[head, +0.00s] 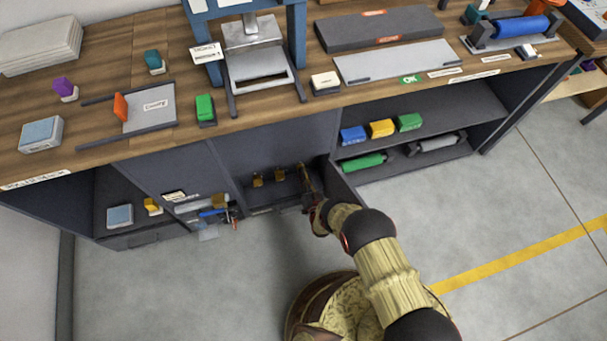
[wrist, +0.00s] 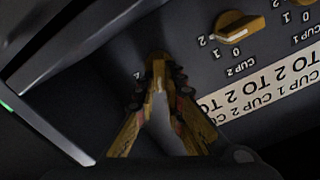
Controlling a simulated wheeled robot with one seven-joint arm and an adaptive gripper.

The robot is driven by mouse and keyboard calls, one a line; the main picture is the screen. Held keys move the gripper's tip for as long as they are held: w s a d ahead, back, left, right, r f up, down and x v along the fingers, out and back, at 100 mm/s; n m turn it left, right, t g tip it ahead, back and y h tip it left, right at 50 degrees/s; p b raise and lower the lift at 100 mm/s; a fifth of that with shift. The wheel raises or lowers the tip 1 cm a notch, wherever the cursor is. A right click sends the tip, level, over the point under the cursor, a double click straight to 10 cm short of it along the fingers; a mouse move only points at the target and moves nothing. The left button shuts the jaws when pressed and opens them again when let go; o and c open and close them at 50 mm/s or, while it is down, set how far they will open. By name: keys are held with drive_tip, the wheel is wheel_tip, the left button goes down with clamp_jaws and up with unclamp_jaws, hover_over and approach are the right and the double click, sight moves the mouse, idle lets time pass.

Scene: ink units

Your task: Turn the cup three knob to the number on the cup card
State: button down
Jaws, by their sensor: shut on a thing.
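The cup three knob (wrist: 157,64) is a small ochre knob at the end of the row, with most of its number marks hidden by my fingers. My gripper (wrist: 158,84) is shut on this knob. In the head view my gripper (head: 304,182) reaches the right end of the knob row inside the dark open cabinet bay. The cup 2 knob (wrist: 238,28) and the cup 1 knob (wrist: 306,3) stand apart from my gripper. The white cup card (wrist: 265,98) appears upside down. It shows cup 1, cup 2 and "to 2"; its cup three part is hidden behind my gripper.
An open cabinet door (head: 345,190) stands close to the right of my gripper, and its pale edge (wrist: 45,130) crosses the left of the wrist view. A shelf with coloured blocks (head: 381,128) lies to the right. The wooden worktop (head: 270,133) overhangs the bay.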

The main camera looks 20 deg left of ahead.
drive_tip(key=shift+d+f+m, duration=0.1)
drive_tip(key=shift+d+m, duration=0.05)
drive_tip(key=shift+m, duration=1.45)
drive_tip(key=c, duration=1.9)
unclamp_jaws()
drive_tip(key=v, duration=1.2)
